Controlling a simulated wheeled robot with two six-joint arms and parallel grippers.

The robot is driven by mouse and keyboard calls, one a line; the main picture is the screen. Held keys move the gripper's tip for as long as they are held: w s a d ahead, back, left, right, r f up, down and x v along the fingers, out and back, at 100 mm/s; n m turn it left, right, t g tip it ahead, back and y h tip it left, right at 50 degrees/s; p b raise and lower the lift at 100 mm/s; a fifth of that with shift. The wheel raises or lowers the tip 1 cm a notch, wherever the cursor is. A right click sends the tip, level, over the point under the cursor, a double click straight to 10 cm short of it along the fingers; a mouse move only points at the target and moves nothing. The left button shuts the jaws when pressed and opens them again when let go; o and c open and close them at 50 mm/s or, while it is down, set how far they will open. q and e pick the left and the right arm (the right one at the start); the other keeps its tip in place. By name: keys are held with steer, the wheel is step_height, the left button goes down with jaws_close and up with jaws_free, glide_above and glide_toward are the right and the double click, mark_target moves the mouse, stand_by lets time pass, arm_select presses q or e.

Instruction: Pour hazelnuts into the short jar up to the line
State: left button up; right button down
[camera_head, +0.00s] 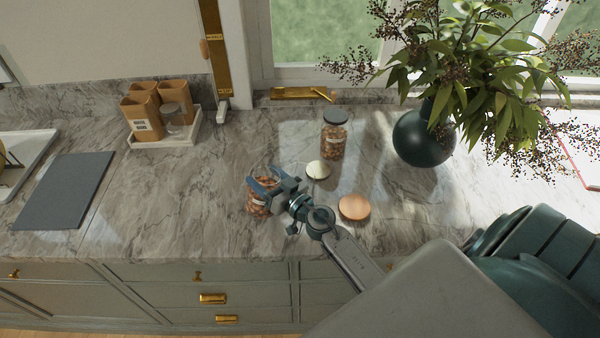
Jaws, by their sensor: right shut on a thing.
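A clear glass jar (257,208) with brown nuts in it is at the counter's front middle. My right gripper (264,187) is shut on this jar near its upper part, and its fingers hide part of the rim. Whether the jar's base touches the counter is hard to tell, and no fill line can be made out. A taller glass jar (333,140) with a dark lid and brown nuts stands upright farther back to the right. My left gripper is not in view.
A cream round disc (318,170) and an orange-brown round disc (354,207) lie right of the held jar. A dark vase (422,138) with branches stands back right. A tray (150,143) with wooden containers is back left, near a grey board (65,190). The counter left of the held jar is clear.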

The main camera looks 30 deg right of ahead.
steer(key=shift+w+d+r+m, duration=0.15)
steer(key=shift+d+r+m, duration=0.45)
steer(key=shift+r+m, duration=0.2)
steer(key=shift+s+d+r+m+t, duration=0.2)
steer(key=shift+d+r+m+t, duration=0.2)
steer(key=shift+d+r+m, duration=0.45)
steer(key=shift+d+m, duration=0.15)
steer(key=shift+w, duration=0.15)
steer(key=shift+r, duration=0.1)
steer(key=shift+r+m, duration=0.1)
steer(key=shift+m, duration=0.2)
steer(key=shift+d+r, duration=0.25)
steer(key=shift+d, duration=0.1)
steer(key=shift+m, duration=0.3)
